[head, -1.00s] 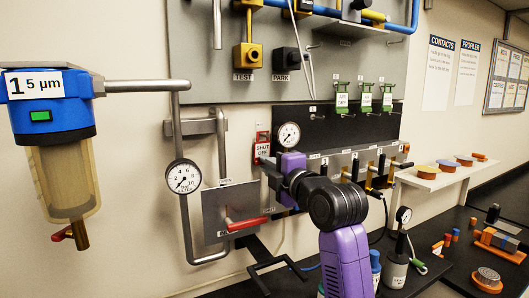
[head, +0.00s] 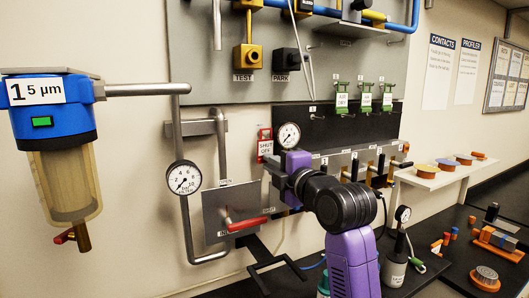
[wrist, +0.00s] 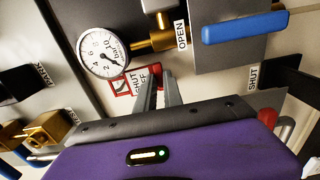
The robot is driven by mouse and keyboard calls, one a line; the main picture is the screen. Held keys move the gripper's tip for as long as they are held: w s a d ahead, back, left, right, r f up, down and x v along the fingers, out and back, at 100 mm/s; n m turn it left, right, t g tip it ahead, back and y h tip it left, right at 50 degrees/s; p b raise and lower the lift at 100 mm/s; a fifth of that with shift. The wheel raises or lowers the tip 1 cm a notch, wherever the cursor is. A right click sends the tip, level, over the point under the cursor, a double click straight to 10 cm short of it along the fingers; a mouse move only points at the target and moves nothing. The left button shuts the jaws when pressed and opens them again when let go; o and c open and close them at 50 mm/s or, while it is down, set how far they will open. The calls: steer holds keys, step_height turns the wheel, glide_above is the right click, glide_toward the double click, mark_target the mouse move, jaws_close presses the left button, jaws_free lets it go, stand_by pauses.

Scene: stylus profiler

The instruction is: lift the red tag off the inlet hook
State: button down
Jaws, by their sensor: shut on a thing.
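The red tag (head: 265,147), with a white SHUT OFF panel, stands upright just left of the small gauge in the head view. It also shows in the wrist view (wrist: 121,84), just left of the fingertips. My gripper (head: 269,161) is shut on the tag near its lower edge. In the wrist view the two fingers (wrist: 160,74) are close together with red at their tips. The inlet hook cannot be made out, so I cannot tell whether the tag still touches it.
The small gauge (head: 288,135) is close to the tag and my gripper. Below is a grey plate (head: 213,212) with a red lever (head: 247,224). A pipe-mounted gauge (head: 184,178) hangs at left. Bare wall lies between the pipe and the tag.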

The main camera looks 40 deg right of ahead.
steer(key=v, duration=0.7)
steer(key=shift+p, duration=0.4)
stand_by(0.3)
steer(key=shift+d, duration=0.1)
